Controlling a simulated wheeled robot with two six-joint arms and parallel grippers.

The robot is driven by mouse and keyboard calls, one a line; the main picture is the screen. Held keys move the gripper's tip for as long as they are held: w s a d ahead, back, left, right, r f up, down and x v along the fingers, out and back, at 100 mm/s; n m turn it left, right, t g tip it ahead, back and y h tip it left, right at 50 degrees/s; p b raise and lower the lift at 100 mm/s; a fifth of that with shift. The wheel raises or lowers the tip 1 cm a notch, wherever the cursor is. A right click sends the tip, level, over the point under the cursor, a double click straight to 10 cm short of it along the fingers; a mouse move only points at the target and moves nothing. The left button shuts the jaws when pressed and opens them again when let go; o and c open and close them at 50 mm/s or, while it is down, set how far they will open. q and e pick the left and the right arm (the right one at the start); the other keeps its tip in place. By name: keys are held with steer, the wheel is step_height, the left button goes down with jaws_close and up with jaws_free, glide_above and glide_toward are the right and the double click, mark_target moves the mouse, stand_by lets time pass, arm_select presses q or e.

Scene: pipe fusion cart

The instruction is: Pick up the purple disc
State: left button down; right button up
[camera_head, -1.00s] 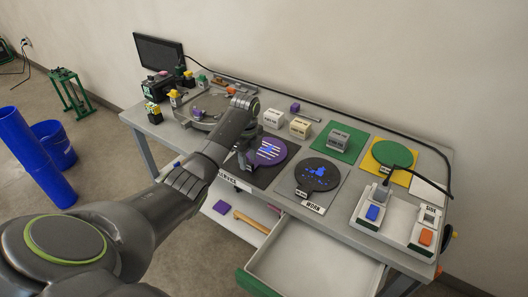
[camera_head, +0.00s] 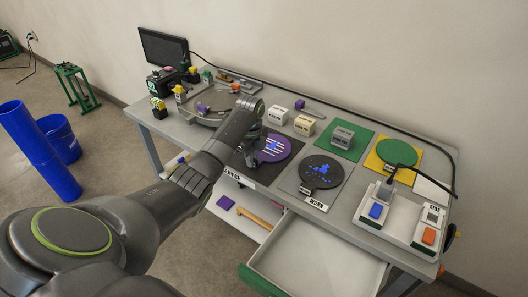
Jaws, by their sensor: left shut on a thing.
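The purple disc (camera_head: 275,150) with white stripes and a blue patch lies on a dark mat (camera_head: 265,176) at the middle of the cart's table. My left gripper (camera_head: 253,158) is at the disc's left edge, pointing down. It is shut on the disc's left side, where a tab may be, but its fingertips are partly hidden by my own wrist. The disc looks flat and at mat level; I cannot tell whether it is lifted. My right gripper is not in view.
A black disc with blue blotches (camera_head: 322,173) lies right of the purple one. A green disc (camera_head: 397,152) sits on a yellow mat. Small blocks (camera_head: 304,125) stand behind. A socket box (camera_head: 402,213) is at the right. An open drawer (camera_head: 315,258) juts out in front.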

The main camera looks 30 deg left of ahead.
arm_select(q)
steer(key=shift+r, duration=0.15)
step_height(320, 180, up, 9)
steer(key=shift+f+b, duration=0.15)
steer(key=shift+b, duration=0.2)
steer(key=shift+a+r, duration=0.1)
steer(key=shift+r, duration=0.45)
